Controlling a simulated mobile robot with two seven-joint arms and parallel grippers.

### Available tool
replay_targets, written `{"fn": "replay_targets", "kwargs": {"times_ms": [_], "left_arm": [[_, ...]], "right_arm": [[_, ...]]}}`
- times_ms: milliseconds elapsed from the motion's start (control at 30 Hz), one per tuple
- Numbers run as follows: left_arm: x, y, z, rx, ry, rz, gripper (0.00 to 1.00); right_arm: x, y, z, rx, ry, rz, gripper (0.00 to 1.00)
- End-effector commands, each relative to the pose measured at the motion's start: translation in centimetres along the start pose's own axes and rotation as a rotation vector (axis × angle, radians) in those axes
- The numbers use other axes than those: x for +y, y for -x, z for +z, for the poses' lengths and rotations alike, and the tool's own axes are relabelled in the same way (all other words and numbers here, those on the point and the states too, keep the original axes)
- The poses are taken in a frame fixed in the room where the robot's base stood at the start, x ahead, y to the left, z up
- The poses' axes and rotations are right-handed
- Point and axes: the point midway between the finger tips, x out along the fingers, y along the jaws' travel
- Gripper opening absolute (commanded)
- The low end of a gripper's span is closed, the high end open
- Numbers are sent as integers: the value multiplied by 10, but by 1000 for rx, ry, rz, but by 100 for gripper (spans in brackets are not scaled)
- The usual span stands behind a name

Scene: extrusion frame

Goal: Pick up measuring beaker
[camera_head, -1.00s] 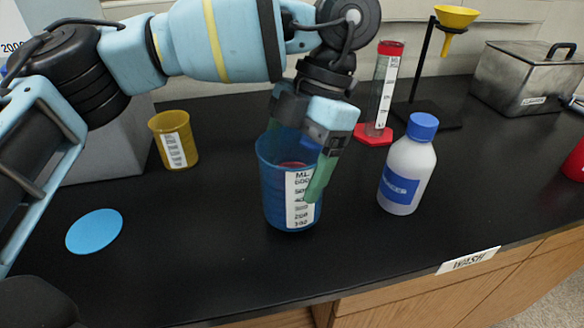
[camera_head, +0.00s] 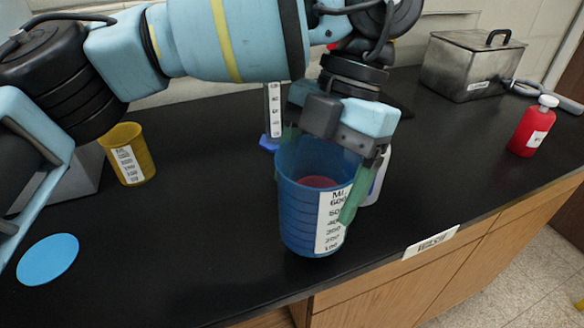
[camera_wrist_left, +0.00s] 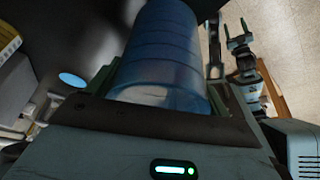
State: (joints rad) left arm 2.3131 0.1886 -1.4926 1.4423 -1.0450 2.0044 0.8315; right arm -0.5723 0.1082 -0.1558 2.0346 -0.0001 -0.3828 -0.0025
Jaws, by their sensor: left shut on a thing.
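The measuring beaker (camera_head: 298,215) is blue and see-through, with a white scale label and something reddish inside. It stands upright in my left gripper (camera_head: 318,180), whose green fingers are shut on it near its upper part. Whether its base touches the counter I cannot tell. In the left wrist view the beaker (camera_wrist_left: 165,50) fills the space between the left fingers. My right gripper (camera_wrist_left: 238,35) shows in the left wrist view, open and empty, away from the beaker.
A white bottle (camera_head: 376,180) stands behind the beaker, mostly hidden. A yellow beaker (camera_head: 128,155) and a blue disc (camera_head: 47,260) are at left on the black counter (camera_head: 190,225). A red bottle (camera_head: 533,127) and a metal box (camera_head: 468,68) are at the back right.

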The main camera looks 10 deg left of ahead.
Motion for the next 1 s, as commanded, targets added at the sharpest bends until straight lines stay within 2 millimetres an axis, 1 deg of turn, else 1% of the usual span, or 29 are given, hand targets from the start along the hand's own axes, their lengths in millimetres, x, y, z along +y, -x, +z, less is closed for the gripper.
{"fn": "replay_targets", "kwargs": {"times_ms": [33,200,500,733,1000], "left_arm": [[-6,1,1,-1,-3,1,51],[-23,5,4,-2,-2,0,51],[-45,8,7,-1,-1,0,51],[-54,10,8,-1,-1,0,51],[-58,11,9,-2,0,-1,51]], "right_arm": [[0,0,0,0,0,0,59],[0,-1,0,0,0,0,59],[0,-1,0,0,-1,0,59],[0,-1,0,0,-1,0,59],[0,-1,0,1,-1,0,59]]}}
